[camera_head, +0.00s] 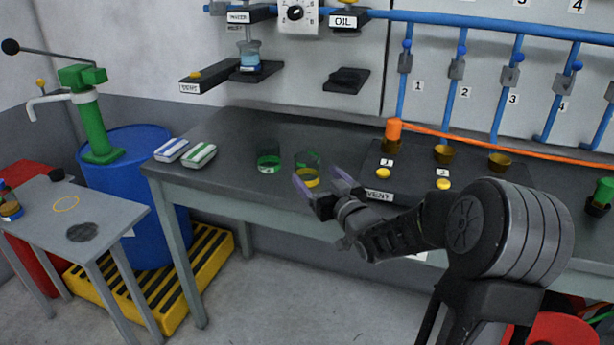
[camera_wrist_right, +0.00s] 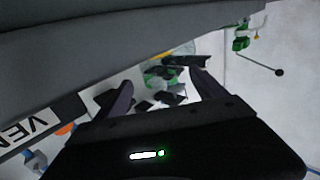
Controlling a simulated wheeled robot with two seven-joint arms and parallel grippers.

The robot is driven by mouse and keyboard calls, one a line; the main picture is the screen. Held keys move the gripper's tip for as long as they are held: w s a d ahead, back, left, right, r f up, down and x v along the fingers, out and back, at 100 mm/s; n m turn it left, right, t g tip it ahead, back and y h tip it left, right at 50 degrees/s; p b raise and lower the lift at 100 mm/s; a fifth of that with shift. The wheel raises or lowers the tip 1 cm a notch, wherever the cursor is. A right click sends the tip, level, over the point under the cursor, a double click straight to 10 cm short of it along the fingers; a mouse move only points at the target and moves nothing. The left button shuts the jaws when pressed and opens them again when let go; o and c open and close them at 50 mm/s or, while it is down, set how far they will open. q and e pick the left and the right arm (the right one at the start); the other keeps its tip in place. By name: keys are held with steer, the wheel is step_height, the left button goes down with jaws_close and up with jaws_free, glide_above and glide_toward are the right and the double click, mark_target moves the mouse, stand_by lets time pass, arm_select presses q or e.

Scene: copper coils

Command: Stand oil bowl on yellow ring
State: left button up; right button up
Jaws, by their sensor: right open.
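A clear glass bowl with a yellow base and a green mark (camera_head: 311,182), which looks like the oil bowl, stands on the dark bench. My right gripper (camera_head: 323,178) is open at its near right side, with its fingers pointing toward it. Whether the fingers are around the bowl or short of it is hard to tell. In the right wrist view a clear glass vessel with green (camera_wrist_right: 181,52) shows beyond the open fingers (camera_wrist_right: 163,85). The yellow ring (camera_head: 66,203) is a thin outline on the small grey table at the left, with nothing on it. My left gripper is not in view.
A second glass bowl with a green band (camera_head: 268,162) stands close to the left. Two striped blocks (camera_head: 199,156) lie at the bench's left end. A dark vent plate (camera_head: 405,203) with small brown cups is at the right. A blue barrel (camera_head: 130,190) stands between the tables.

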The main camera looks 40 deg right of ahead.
mark_target(312, 169)
steer(key=w, duration=0.3)
steer(key=w+d, duration=0.1)
steer(key=w, duration=0.1)
steer(key=shift+r, duration=0.25)
steer(key=shift+c, duration=0.4)
steer(key=c, duration=1.6)
step_height(312, 169, up, 10)
steer(key=shift+r+p, duration=0.1)
steer(key=shift+p, duration=0.7)
steer(key=shift+c, duration=0.2)
steer(key=shift+d, duration=0.1)
